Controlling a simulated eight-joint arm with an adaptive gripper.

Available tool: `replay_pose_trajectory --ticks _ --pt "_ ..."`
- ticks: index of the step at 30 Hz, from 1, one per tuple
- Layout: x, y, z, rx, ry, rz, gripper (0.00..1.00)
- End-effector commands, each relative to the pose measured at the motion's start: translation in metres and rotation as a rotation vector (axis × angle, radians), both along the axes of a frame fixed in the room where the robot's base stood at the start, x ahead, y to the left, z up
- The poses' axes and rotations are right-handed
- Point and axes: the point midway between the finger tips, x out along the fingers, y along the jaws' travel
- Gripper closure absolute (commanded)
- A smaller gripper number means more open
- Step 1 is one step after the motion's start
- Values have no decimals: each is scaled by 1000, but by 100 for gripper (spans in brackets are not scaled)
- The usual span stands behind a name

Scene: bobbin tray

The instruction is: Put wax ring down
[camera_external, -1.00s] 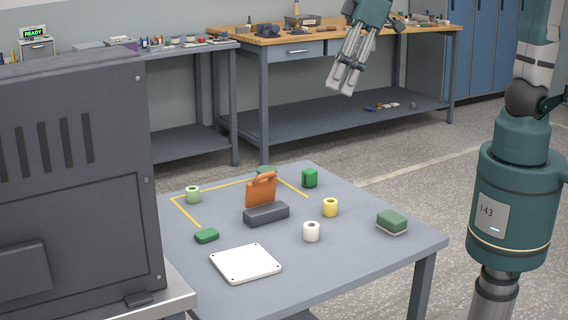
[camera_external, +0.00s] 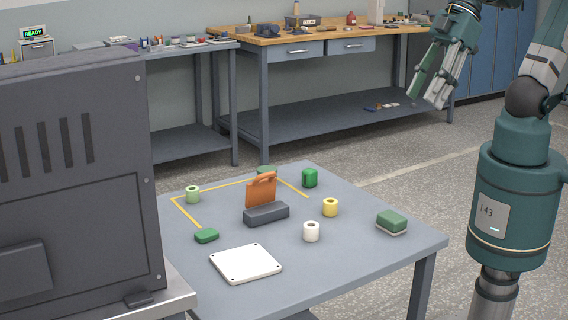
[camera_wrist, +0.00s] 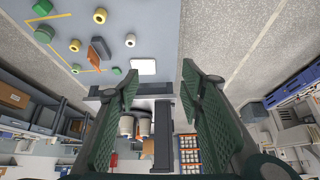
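No ring is labelled as wax. The white one also shows in the wrist view (camera_wrist: 130,40). My gripper (camera_external: 427,100) is high at the upper right, well away from the table top. In the wrist view its two green-padded fingers (camera_wrist: 160,76) are wide apart with nothing held between them.
A dark cabinet (camera_external: 80,180) stands left.

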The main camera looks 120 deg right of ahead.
Motion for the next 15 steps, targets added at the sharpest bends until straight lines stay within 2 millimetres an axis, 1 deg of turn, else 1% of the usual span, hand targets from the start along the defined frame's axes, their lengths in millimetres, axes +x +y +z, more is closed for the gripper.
replay_pose_trajectory --ticks 1,6,10,15 --pt "-9 4 -4 -4 -6 16 62" --pt "-28 14 -14 -17 -28 60 62" --pt "-35 18 -19 -22 -37 78 62" --pt "-38 20 -21 -25 -41 87 62"
